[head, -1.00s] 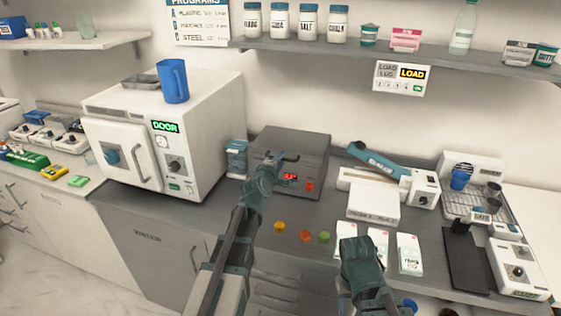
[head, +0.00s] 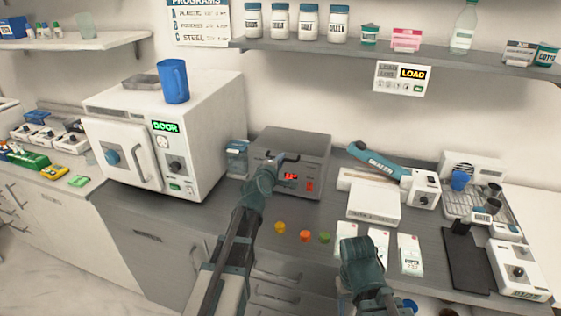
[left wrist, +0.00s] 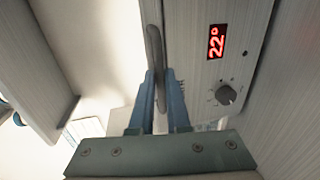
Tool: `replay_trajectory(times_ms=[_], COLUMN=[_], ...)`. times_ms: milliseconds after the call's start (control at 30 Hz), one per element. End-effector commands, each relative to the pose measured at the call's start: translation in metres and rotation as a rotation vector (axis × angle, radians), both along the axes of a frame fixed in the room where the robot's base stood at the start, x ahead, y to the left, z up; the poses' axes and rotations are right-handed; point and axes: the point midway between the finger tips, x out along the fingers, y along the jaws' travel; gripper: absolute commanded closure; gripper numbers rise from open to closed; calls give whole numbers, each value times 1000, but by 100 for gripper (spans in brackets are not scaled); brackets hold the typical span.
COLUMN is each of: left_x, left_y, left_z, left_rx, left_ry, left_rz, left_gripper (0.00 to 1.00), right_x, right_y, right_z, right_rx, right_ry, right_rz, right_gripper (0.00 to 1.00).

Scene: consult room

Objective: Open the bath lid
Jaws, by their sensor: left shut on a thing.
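The bath is a dark grey box (head: 315,182) with a flat grey lid (head: 295,143), which looks closed, on the counter right of the white autoclave. Its front has a red display and a red mark; the left wrist view shows the display (left wrist: 216,42) reading 22° and a dark knob (left wrist: 226,95). My left gripper (head: 280,161) is at the lid's front handle (head: 291,157). In the left wrist view its blue fingers (left wrist: 158,78) are shut on the grey handle bar (left wrist: 153,45). My right gripper (head: 362,252) is low over the counter; its fingertips are hidden.
A white autoclave (head: 205,130) stands close on the left. Yellow, orange and green pieces (head: 304,236) lie in front of the bath. A white sealer with a blue arm (head: 376,160) stands to the right. A shelf (head: 400,58) hangs above.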

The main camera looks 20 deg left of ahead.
Motion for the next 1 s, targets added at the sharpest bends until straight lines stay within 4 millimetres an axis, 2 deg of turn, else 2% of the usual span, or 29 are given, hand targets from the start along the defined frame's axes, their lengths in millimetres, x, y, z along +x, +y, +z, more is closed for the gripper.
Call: replay_trajectory(times_ms=[667,867,1000], left_x=[-1,2,7], left_y=[0,0,0], left_z=[3,26,54], left_rx=[0,0,0], left_ry=[1,0,-1], left_rz=[-1,0,0], left_gripper=[100,100,100], right_x=[0,0,0], right_y=[0,0,0], right_z=[3,26,54], right_rx=[0,0,0], right_ry=[0,0,0], right_rz=[0,0,0], right_gripper=[50,50,50])
